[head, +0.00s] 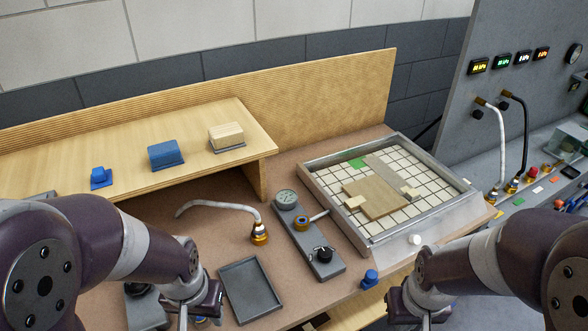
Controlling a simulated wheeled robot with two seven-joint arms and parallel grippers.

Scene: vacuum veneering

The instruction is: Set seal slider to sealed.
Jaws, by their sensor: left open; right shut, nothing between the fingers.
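The vacuum bed (463,205) is a metal-framed tray with a pale tiled grid at the right of the bench. A white knob (415,239) sits on its front side; it looks like the seal slider's knob, but no markings can be read and I cannot tell its setting. My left gripper (200,312) is open at the bottom edge, left of the dark tray and well apart from the bed. My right gripper (408,314) is shut and empty at the bottom edge, nearer the viewer than the white knob and apart from it. Both fingertips are largely cut off.
Wood panels (378,198) and small blocks lie on the grid. A gauge and valve block (318,256), a blue knob (370,278), a hose (225,206) and a dark tray (251,289) stand left of the bed. A shelf (120,165) holds several blocks.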

